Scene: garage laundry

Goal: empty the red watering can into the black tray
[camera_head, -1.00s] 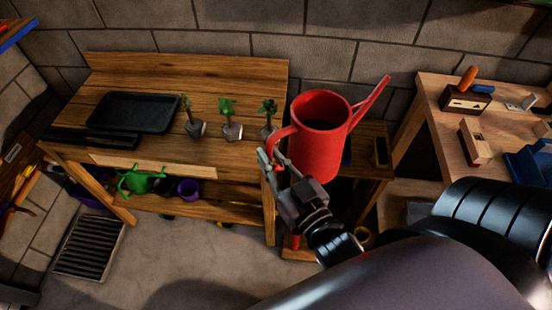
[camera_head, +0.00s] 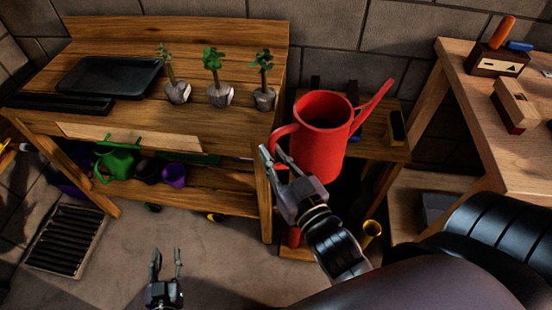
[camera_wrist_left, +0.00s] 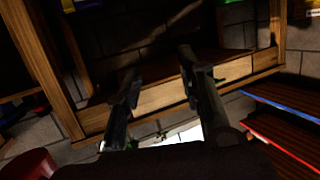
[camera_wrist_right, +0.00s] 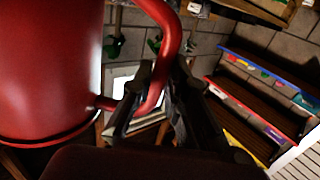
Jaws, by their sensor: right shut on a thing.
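The red watering can (camera_head: 322,138) is held upright in the air, spout pointing up and right. My right gripper (camera_head: 272,160) is shut on its handle, which also shows between the fingers in the right wrist view (camera_wrist_right: 165,60). The can's inside looks dark; I cannot tell how full it is. The black tray (camera_head: 108,76) lies flat on the wooden bench at the back left, well left of the can. My left gripper (camera_head: 166,262) is open and empty, low over the floor in front of the bench. It also shows open in the left wrist view (camera_wrist_left: 160,95).
Several potted seedlings (camera_head: 220,94) stand on the bench (camera_head: 215,135) between tray and can. A flat black item (camera_head: 60,103) lies at its front left. A green watering can (camera_head: 115,163) and purple pot (camera_head: 174,175) sit on the lower shelf. A wooden workbench (camera_head: 465,105) stands right.

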